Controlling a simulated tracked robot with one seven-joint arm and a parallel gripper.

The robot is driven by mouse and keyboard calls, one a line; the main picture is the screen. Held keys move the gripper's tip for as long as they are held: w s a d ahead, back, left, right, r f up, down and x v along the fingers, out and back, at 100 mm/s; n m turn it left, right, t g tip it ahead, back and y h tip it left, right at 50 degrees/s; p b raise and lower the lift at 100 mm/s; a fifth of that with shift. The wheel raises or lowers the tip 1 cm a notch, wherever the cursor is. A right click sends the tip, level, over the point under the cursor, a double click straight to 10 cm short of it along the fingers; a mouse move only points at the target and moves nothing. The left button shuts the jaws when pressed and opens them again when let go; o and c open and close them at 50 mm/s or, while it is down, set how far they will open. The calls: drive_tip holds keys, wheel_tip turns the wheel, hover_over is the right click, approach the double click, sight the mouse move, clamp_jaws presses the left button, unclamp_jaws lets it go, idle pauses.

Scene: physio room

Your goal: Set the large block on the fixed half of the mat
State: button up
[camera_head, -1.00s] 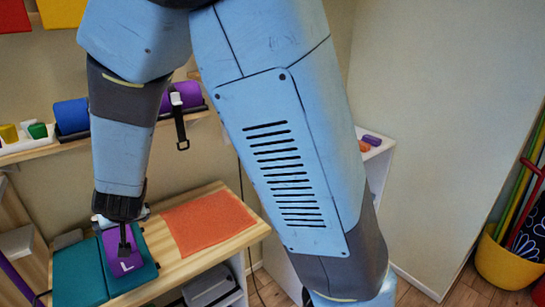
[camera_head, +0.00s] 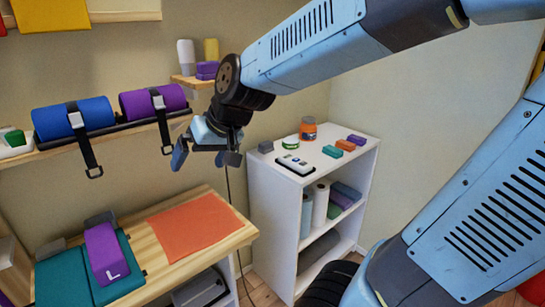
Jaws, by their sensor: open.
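The large purple block (camera_head: 104,252), marked with a white L, lies flat on the right panel of the teal mat (camera_head: 62,278) on the wooden bench. The mat shows two panels with a seam between them; I cannot tell from the picture which one is fixed. My gripper (camera_head: 205,155) is open and empty, in the air above the bench's back right, well apart from the block. Its jaws point down.
An orange mat (camera_head: 195,226) lies on the bench (camera_head: 165,272), right of the teal mat. A white shelf unit (camera_head: 268,200) with small items stands to the right. A wall shelf holds a blue roller (camera_head: 73,118) and a purple roller (camera_head: 152,101).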

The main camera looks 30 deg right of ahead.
drive_tip(key=s+d+r+m+h, duration=0.1)
drive_tip(key=s+d+h, duration=0.3)
drive_tip(key=s+d, duration=0.7)
drive_tip(key=shift+r+m, duration=0.3)
drive_tip(key=shift+r, duration=0.6)
